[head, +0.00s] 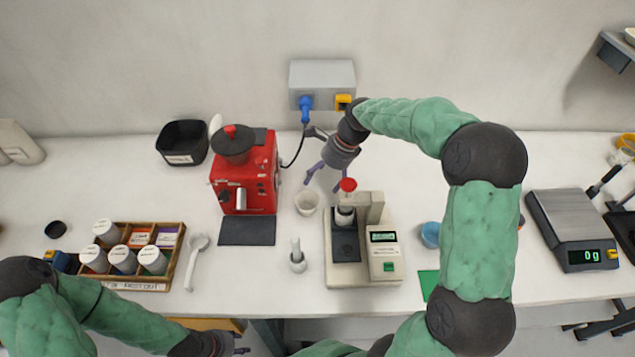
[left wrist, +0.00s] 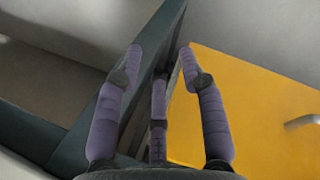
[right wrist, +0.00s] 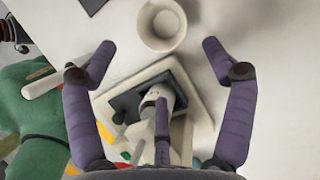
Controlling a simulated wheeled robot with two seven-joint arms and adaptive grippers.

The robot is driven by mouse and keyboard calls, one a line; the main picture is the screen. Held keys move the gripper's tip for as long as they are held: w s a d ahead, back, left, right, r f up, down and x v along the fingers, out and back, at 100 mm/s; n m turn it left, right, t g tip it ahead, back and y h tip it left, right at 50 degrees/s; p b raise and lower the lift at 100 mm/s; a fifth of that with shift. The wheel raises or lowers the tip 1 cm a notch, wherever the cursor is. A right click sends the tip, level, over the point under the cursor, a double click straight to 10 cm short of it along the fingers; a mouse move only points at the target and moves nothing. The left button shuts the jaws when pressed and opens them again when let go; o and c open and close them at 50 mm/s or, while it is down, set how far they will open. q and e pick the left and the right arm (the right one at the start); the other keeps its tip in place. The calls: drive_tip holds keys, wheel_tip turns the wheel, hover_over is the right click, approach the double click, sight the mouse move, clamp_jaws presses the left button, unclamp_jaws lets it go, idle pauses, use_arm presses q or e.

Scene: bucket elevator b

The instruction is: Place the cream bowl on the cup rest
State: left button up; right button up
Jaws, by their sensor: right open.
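The cream bowl (head: 307,203) stands upright on the white table between the red machine and a cream device. It also shows at the top of the right wrist view (right wrist: 161,26). My right gripper (head: 322,180) is open and empty, above and behind the bowl, not touching it. The cream device (head: 345,273) has a dark plate (head: 345,250) under its red-topped part. A dark flat mat (head: 247,231) lies in front of the red machine. I cannot tell which of these is the cup rest. My left gripper (left wrist: 160,62) is open and empty, below the table's front edge.
The red machine (head: 245,178) stands left of the bowl. A small white pestle and mortar (head: 297,260) and a white spoon (head: 195,262) lie in front. A blue cup (head: 430,234) is right of the device. A wooden jar tray (head: 130,285) sits at left.

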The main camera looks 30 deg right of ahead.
drive_tip(key=shift+o, duration=0.9)
drive_tip(key=shift+d+r, duration=0.1)
drive_tip(key=shift+r, duration=0.1)
drive_tip(key=m+g+h+p, duration=0.25)
drive_tip(key=m+p, duration=0.25)
drive_tip(key=m, duration=2.4)
hover_over(308, 208)
wheel_tip(308, 208, down, 5)
drive_tip(key=shift+t, duration=0.25)
drive_tip(key=shift+f+b, duration=0.4)
drive_tip(key=shift+f, duration=2.8)
